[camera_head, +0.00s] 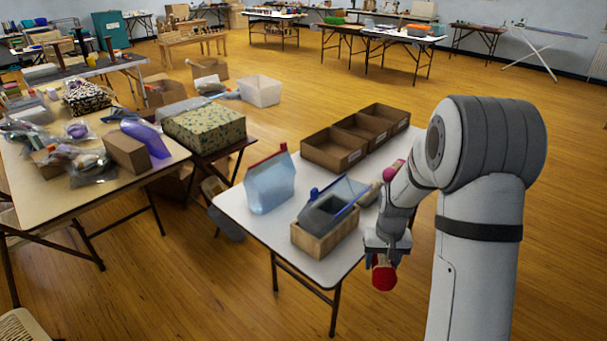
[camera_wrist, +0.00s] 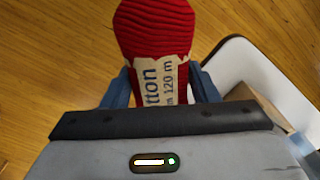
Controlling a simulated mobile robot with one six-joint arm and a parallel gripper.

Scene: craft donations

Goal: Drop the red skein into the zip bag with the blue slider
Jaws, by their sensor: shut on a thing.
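My gripper (camera_head: 382,262) is shut on the red skein (camera_head: 384,277), off the front right edge of the white table. In the wrist view the red skein (camera_wrist: 155,35) sits between the two blue fingers (camera_wrist: 160,88), with a paper label around it. The zip bag with the blue slider (camera_head: 335,203) stands open in a wooden box (camera_head: 325,238) on the table, left of my gripper; its blue slider (camera_head: 314,194) is at the upper left of the bag. A second bag with a red top (camera_head: 270,183) stands upright farther left.
Cardboard bins (camera_head: 333,150) stand along the back of the white table (camera_head: 240,214). A pink skein (camera_head: 393,170) and a beige item lie partly behind my arm. A cluttered table (camera_head: 40,195) stands at the left.

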